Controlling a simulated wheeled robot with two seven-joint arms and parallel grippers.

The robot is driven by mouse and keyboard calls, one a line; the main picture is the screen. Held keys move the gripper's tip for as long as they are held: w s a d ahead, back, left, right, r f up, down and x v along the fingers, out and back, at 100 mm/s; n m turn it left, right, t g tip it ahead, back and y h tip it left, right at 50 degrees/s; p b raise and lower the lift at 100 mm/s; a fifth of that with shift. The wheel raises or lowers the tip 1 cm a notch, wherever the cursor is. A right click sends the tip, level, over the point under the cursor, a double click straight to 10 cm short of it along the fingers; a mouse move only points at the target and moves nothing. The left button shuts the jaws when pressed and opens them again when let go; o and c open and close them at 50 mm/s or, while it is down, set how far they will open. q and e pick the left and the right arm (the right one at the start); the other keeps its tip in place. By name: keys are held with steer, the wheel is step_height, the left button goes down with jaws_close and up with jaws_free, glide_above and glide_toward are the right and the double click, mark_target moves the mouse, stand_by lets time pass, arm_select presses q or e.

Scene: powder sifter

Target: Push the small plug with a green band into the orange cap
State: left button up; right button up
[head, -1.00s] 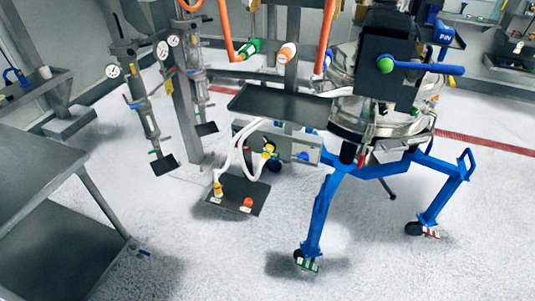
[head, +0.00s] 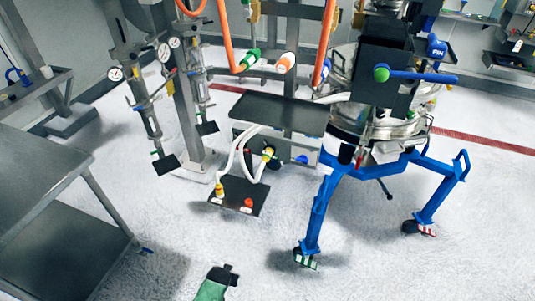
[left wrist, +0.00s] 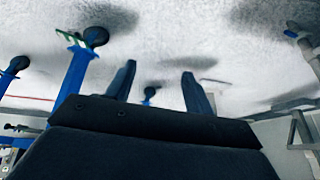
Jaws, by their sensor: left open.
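A green-banded plug (head: 250,57) is on the end of an orange hose at the top middle of the head view. An orange cap-like end with a white part (head: 285,63) is just right of it, apart from it. A small orange-red piece (head: 248,203) sits on the low black plate. I cannot tell for sure which orange piece is the cap. My left gripper (head: 228,269) is low in the head view, far from the plug, over bare floor. In the left wrist view its two fingers (left wrist: 158,85) are apart with nothing between them. My right gripper is not in view.
A blue-legged frame (head: 319,208) carries a steel vessel at the right. A black tray (head: 280,112) stands below the hoses, and a low black plate (head: 232,204) with white hoses is below it. A grey table (head: 45,172) fills the left. The front floor is clear.

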arm_select(q)
steer(key=w+d+r+t, duration=0.1)
steer(key=w+r+t, duration=0.1)
steer(key=w+r, duration=0.3)
steer(key=w+d+r+m+t+p, duration=0.1)
steer(key=w+d+r, duration=0.1)
steer(key=w+r, duration=0.4)
steer(key=w+d+r+t+p, duration=0.1)
steer(key=w+r+t, duration=0.1)
steer(key=w+r, duration=0.4)
steer(key=shift+w+d+r+t+h, duration=0.1)
steer(key=shift+d+r+t+h, duration=0.1)
steer(key=shift+r, duration=1.05)
steer(key=shift+d+r+t+h, duration=0.1)
steer(key=shift+d+r, duration=0.1)
steer(key=shift+r, duration=1)
steer(key=t+h, duration=0.4)
steer(key=t, duration=0.2)
glide_toward(264, 163)
steer(key=shift+n, duration=0.3)
steer(key=x, duration=0.4)
steer(key=shift+w+a+p, duration=0.1)
steer(key=shift+w+p, duration=0.05)
steer(key=shift+p, duration=0.2)
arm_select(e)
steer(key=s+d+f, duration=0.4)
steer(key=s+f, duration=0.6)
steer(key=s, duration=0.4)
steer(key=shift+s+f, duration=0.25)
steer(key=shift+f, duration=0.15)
